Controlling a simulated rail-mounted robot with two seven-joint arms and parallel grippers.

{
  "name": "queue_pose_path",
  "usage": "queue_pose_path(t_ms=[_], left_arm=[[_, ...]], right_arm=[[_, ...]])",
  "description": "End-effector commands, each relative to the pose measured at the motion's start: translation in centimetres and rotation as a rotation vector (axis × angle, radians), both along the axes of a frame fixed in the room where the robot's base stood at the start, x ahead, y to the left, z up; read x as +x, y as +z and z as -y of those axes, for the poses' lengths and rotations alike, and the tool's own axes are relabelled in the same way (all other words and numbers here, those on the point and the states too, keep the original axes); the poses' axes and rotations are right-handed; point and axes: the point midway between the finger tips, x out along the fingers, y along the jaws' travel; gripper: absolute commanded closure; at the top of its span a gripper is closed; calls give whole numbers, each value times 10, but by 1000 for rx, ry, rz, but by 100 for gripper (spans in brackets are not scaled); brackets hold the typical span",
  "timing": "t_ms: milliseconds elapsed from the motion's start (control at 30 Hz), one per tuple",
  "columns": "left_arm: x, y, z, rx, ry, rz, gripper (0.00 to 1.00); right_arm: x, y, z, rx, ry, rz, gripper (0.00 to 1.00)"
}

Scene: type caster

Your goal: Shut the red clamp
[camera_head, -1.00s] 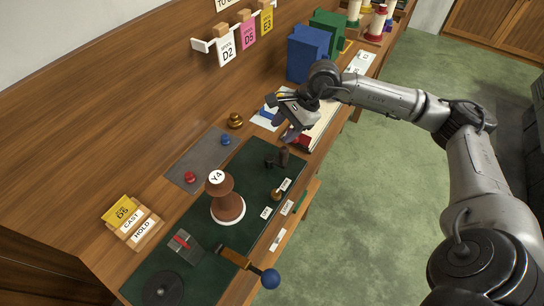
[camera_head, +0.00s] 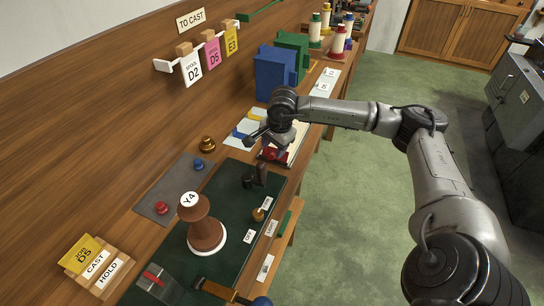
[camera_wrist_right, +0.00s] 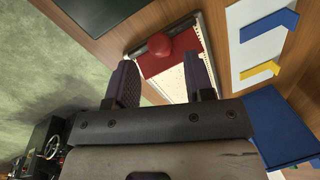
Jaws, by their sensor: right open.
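The red clamp (camera_head: 279,155) is at the near end of a narrow white board on the bench, partly hidden by my right gripper. In the right wrist view it shows as a red plate with a round red knob (camera_wrist_right: 160,45), lying across the white perforated sheet (camera_wrist_right: 176,85). My right gripper (camera_head: 270,138) is just above the clamp. In the wrist view its two fingers (camera_wrist_right: 161,78) are spread apart with nothing between them, and the knob shows beyond the fingertips. I cannot tell whether the clamp is raised or flat. My left gripper is not in view.
Blue and yellow strips (camera_head: 240,133) on white cards lie beside the clamp. Blue (camera_head: 270,75) and green (camera_head: 291,50) blocks stand behind it. Green floor lies beyond the bench's right edge.

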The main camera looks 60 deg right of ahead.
Motion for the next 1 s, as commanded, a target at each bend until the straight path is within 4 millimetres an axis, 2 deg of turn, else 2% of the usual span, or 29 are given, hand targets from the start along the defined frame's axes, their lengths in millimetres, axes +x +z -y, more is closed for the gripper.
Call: queue_pose_path(t_ms=[100, 300, 767, 1000], left_arm=[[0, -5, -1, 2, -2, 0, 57], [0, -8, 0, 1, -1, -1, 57], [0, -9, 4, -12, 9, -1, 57], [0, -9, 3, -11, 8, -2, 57]], right_arm=[[3, -18, 0, 1, 0, 0, 52], [6, -35, 1, 0, 1, 0, 52], [7, -41, 1, 0, 1, 1, 52], [7, -41, 1, 0, 1, 1, 74]])
